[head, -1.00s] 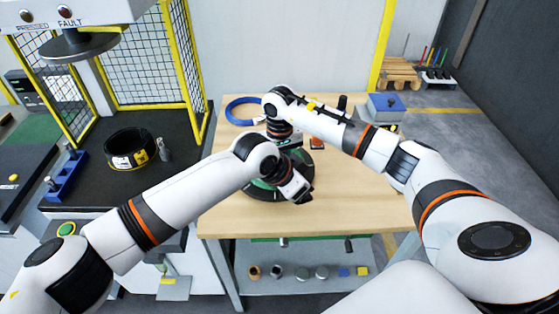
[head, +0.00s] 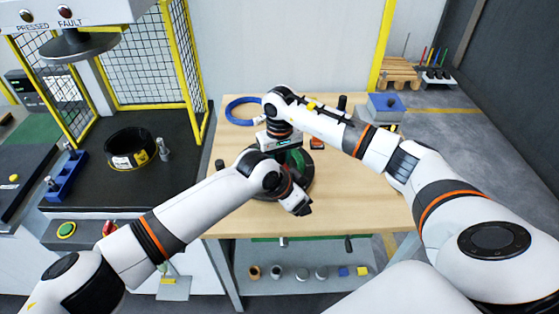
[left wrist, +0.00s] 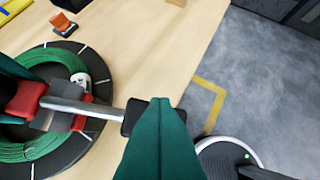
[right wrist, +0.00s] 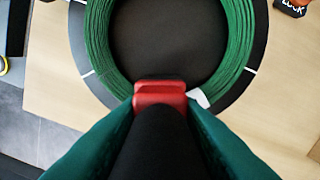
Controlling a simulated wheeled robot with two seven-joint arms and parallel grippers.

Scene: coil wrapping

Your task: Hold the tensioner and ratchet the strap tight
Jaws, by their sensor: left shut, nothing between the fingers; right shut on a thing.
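The green coil (left wrist: 50,140) lies flat on a round black turntable (left wrist: 98,128) on the wooden bench. The tensioner (left wrist: 60,119), red and grey, sits at the coil's near side; its red end (right wrist: 160,92) shows in the right wrist view. Its grey lever (left wrist: 95,108) ends in a black grip (left wrist: 140,115). My right gripper (right wrist: 158,112) is shut on the tensioner, with its dark body between the green fingers. My left gripper (left wrist: 160,102) is shut and empty at the lever's black grip; I cannot tell whether they touch. A white strap piece (left wrist: 80,82) shows beside the tensioner.
A blue ring (head: 243,110) lies at the bench's back left, and a blue-topped block (head: 386,106) at the back right. An orange-and-black item (left wrist: 63,22) lies near the turntable. The caged press with a black ring (head: 130,147) stands left. The bench's front right is clear.

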